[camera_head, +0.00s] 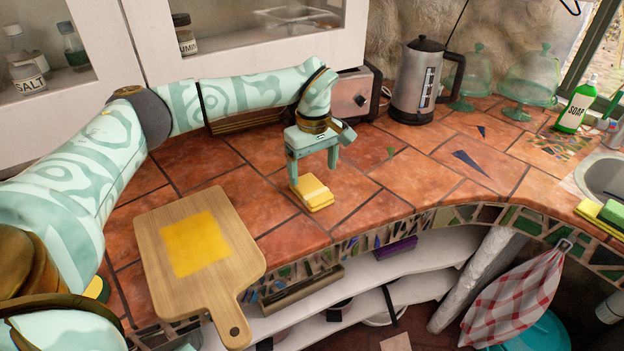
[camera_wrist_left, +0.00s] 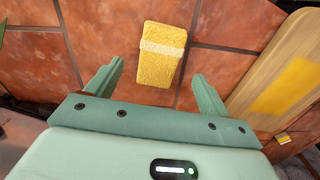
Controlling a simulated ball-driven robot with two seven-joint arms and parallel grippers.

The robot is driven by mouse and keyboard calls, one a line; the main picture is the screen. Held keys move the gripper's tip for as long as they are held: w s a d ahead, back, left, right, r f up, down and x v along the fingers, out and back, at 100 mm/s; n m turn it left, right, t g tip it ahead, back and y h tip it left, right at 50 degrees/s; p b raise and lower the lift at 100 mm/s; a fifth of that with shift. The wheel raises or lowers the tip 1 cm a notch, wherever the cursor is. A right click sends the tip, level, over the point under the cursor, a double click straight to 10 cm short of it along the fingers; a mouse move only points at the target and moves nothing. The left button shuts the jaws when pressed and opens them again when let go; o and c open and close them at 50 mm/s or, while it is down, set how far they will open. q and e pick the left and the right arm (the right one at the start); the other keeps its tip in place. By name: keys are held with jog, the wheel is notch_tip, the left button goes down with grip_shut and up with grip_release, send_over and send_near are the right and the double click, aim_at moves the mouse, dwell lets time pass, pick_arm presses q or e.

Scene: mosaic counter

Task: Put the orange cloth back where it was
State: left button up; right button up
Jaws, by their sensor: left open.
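A flat orange-yellow square (camera_head: 195,243), which looks like the orange cloth, lies on the wooden cutting board (camera_head: 160,280); part of it shows at the right of the left wrist view (camera_wrist_left: 290,88). A yellow block with a pale band (camera_head: 312,194), a sponge or folded cloth, lies on the tiles near the counter's front edge. It also shows in the left wrist view (camera_wrist_left: 162,60). My left gripper (camera_head: 316,165) is open and empty, pointing down just above and behind this block. In the left wrist view its fingers (camera_wrist_left: 158,72) stand apart on either side of the block's near end. My right gripper is not in view.
A toaster (camera_head: 352,95) and a kettle (camera_head: 418,85) stand at the back, with green glass domes (camera_head: 530,78) and a soap bottle (camera_head: 577,105) farther right. A sink (camera_head: 605,178) is at the right edge. The tiles right of my left gripper are clear.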

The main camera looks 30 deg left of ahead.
aim_at(313, 189)
pick_arm(q)
notch_tip(313, 189, up, 6)
jog(key=shift+f+p, duration=0.1)
jog(key=shift+p, duration=0.5)
